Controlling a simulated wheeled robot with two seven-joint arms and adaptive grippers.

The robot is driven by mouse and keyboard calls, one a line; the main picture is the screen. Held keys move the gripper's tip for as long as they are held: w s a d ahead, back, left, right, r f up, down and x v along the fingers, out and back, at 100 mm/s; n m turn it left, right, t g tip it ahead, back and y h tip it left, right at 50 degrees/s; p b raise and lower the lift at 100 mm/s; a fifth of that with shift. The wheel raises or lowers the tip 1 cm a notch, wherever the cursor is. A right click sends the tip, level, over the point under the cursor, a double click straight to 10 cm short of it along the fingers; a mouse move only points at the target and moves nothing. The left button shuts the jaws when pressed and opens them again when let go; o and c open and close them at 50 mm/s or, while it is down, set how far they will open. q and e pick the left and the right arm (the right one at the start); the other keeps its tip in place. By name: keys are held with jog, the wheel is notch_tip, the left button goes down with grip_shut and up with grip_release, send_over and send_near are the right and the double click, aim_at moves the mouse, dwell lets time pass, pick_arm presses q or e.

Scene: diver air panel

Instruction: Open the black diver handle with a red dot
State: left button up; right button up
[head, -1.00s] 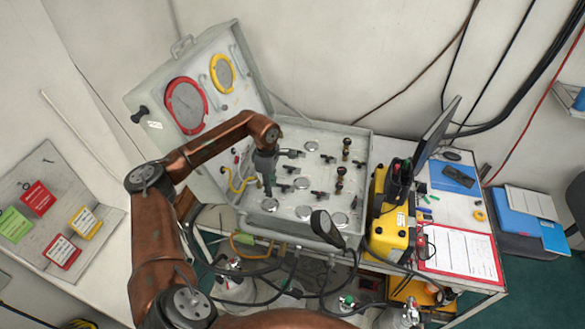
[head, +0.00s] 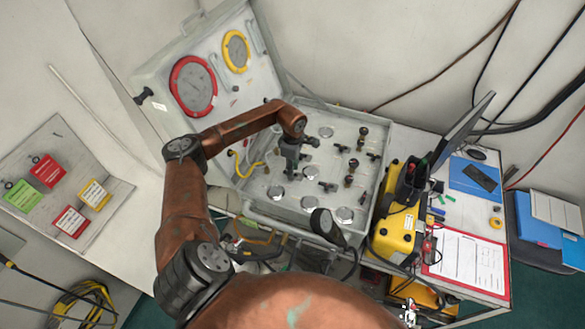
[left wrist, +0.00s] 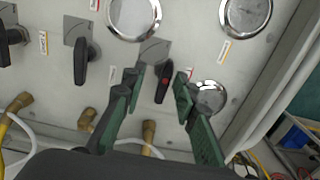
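The black handle with a red dot (left wrist: 163,82) is on the grey panel in the left wrist view. It stands between the two green fingers of my left gripper (left wrist: 158,88), which are open with a gap on each side of it. I cannot tell how deep the fingertips reach around it. In the head view my left gripper (head: 288,170) points down over the lower left of the panel (head: 325,110) and hides this handle. My right gripper is not in view.
Another black handle (left wrist: 81,62) sits to the left, apart from the fingers. Round metal-rimmed gauges (left wrist: 134,14) are above, and a silver disc (left wrist: 208,98) is close to the right finger. Brass fittings (left wrist: 148,135) line the lower edge. A yellow case (head: 398,225) stands right of the panel.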

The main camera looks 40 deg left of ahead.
pick_arm(q)
jog(key=shift+f, duration=0.15)
jog(key=shift+s+a+r, duration=0.1)
jog(key=shift+s+r, duration=0.1)
jog(key=shift+s, duration=0.4)
jog(key=shift+w+f, duration=0.15)
jog(key=shift+w, duration=0.2)
jog(key=c, duration=0.4)
jog(key=shift+s, duration=0.15)
grip_shut()
